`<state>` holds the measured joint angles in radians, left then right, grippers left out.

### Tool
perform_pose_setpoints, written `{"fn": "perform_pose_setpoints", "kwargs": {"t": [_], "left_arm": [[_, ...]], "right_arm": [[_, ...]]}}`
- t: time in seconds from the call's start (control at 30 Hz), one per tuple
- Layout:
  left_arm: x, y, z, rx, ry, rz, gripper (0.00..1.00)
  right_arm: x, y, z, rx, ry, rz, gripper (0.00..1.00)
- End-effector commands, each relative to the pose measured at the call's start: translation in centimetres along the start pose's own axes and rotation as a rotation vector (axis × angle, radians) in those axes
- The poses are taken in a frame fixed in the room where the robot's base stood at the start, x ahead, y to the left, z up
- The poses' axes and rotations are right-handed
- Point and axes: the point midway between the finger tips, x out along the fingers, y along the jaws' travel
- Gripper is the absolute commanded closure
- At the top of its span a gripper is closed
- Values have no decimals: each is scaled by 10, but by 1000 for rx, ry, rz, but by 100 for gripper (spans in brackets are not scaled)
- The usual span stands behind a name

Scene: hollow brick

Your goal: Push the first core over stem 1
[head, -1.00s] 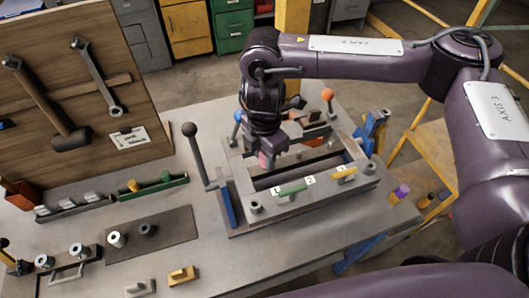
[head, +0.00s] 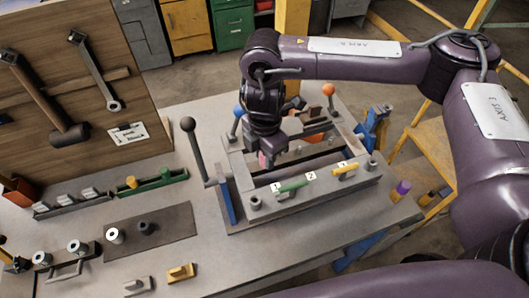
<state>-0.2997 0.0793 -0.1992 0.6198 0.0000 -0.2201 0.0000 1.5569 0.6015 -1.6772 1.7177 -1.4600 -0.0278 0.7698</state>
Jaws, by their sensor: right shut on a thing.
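My right gripper (head: 267,157) points down into the left part of the grey mould frame (head: 318,195). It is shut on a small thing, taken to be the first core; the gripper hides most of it. A pinkish patch shows at the fingertips. Stem 1 cannot be made out under the gripper. The number tags 1 (head: 276,187) and 2 (head: 311,176) sit on the frame's front bar, beside a green handle (head: 293,186) and a yellow handle (head: 345,170). My left gripper is not in view.
A lever with a dark ball (head: 188,125) stands left of the frame. Blue (head: 238,111) and orange (head: 328,89) knobs rise behind it. A tool board stands at the left.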

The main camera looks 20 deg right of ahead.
Motion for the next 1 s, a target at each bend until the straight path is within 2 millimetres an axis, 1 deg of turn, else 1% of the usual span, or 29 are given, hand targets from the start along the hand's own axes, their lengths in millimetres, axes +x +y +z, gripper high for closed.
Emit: {"fn": "perform_pose_setpoints", "kwargs": {"t": [0.03,0.2,0.47,0.57,0.67,0.9,1.0], "left_arm": [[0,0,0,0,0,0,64],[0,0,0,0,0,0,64],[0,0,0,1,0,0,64],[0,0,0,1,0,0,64],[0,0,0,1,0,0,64],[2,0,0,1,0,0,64],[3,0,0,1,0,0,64]], "right_arm": [[0,0,0,0,0,1,66],[0,0,0,0,0,0,45],[-1,0,0,0,0,0,45],[-6,1,0,-1,-1,3,45],[-19,2,0,-1,-2,6,45],[-56,1,1,0,-3,5,45],[-67,1,0,-1,-2,3,45]]}}
